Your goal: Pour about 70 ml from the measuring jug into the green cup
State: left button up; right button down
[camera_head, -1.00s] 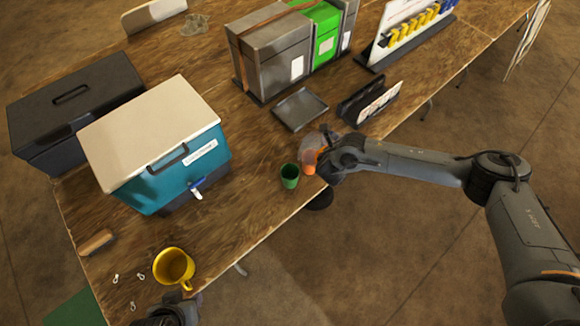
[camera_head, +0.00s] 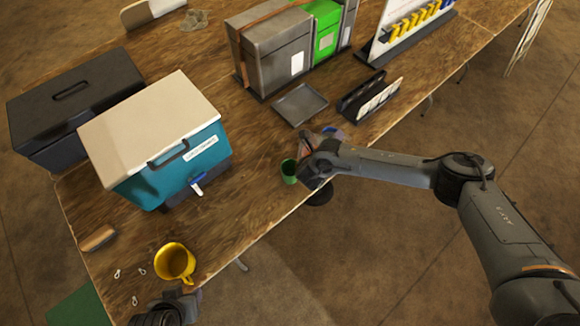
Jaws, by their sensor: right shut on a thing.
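The green cup (camera_head: 289,172) stands upright near the table's front edge. My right gripper (camera_head: 311,158) is just right of the cup and shut on the measuring jug (camera_head: 304,144). The jug is mostly hidden behind the gripper; only a small pinkish part shows, so its tilt and the level in it cannot be read. I cannot see whether anything flows into the cup, and the cup's contents are too small to tell. My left gripper (camera_head: 183,298) is at the bottom edge, just below the yellow mug; its fingers cannot be made out clearly.
The yellow mug (camera_head: 175,262) stands at the front left. A teal cooler (camera_head: 185,172), a dark box (camera_head: 75,105), a grey tray (camera_head: 300,104) and a black holder (camera_head: 368,98) are on the table (camera_head: 240,205). A small blue thing (camera_head: 333,132) shows behind my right gripper.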

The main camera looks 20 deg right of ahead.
jog(key=shift+w+a+h, duration=0.1)
jog(key=shift+a+h, duration=0.2)
jog(key=shift+a, duration=0.25)
jog(key=shift+a+n, duration=0.1)
jog(key=shift+n, duration=0.2)
jog(key=shift+a+t+b, duration=0.1)
jog(key=shift+t+b, duration=0.2)
dwell(0.6)
jog(key=shift+a+r+h, duration=0.1)
jog(key=shift+a+h, duration=0.05)
jog(key=shift+h, duration=0.15)
dwell(0.5)
jog(key=shift+a, duration=0.1)
dwell(0.5)
jog(key=shift+w+a+n, duration=0.1)
jog(key=shift+a+n, duration=0.05)
jog(key=shift+n, duration=0.15)
